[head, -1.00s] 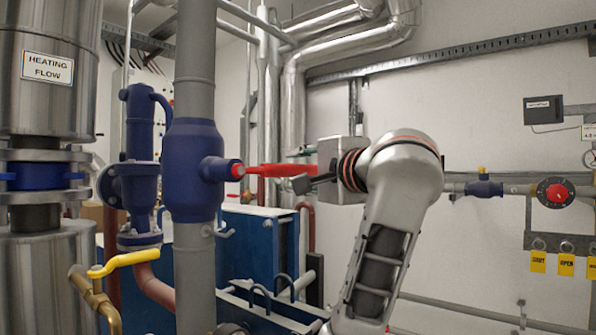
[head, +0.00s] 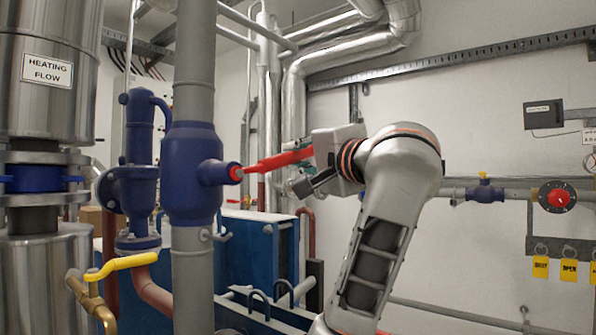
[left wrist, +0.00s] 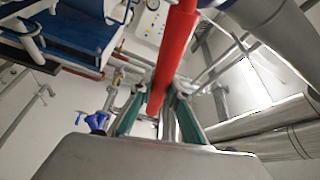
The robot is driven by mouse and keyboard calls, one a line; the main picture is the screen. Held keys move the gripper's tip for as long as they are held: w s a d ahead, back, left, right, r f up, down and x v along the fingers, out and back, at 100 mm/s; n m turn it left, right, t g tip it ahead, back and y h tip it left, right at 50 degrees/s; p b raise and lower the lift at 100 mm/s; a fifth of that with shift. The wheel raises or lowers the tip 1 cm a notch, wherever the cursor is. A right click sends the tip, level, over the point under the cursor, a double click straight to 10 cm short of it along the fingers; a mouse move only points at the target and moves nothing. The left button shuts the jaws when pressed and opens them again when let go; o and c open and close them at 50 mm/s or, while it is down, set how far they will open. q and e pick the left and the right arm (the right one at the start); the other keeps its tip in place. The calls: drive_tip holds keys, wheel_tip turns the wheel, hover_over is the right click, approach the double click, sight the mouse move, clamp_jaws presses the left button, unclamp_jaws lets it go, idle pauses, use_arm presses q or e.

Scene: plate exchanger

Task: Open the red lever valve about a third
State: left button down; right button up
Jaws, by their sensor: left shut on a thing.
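The red lever (head: 278,161) sticks out to the right from the blue valve body (head: 192,180) on the thick grey vertical pipe. It tilts slightly upward toward its free end. My left gripper (head: 299,166) is shut on the lever near that free end. In the left wrist view the red lever (left wrist: 175,50) runs between the two green-padded fingers (left wrist: 158,103). The fingers partly hide the lever's tip in the head view. My right gripper is not in view.
A yellow lever (head: 122,263) sits on a brass valve at lower left. A dark blue fitting (head: 140,180) stands left of the grey pipe. A blue plate unit (head: 250,255) lies below the red lever.

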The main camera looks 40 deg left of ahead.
use_arm(q)
drive_tip(key=shift+s+r+n+y, duration=0.25)
drive_tip(key=shift+s+r+n, duration=0.15)
drive_tip(key=shift+r+n, duration=0.45)
drive_tip(key=shift+s+r+n+y, duration=0.25)
drive_tip(key=shift+s+r+n, duration=0.1)
drive_tip(key=shift+r+n, duration=0.45)
drive_tip(key=c, duration=1.9)
unclamp_jaws()
drive_tip(key=shift+d, duration=0.1)
drive_tip(key=shift+w, duration=0.1)
drive_tip(key=v, duration=1.2)
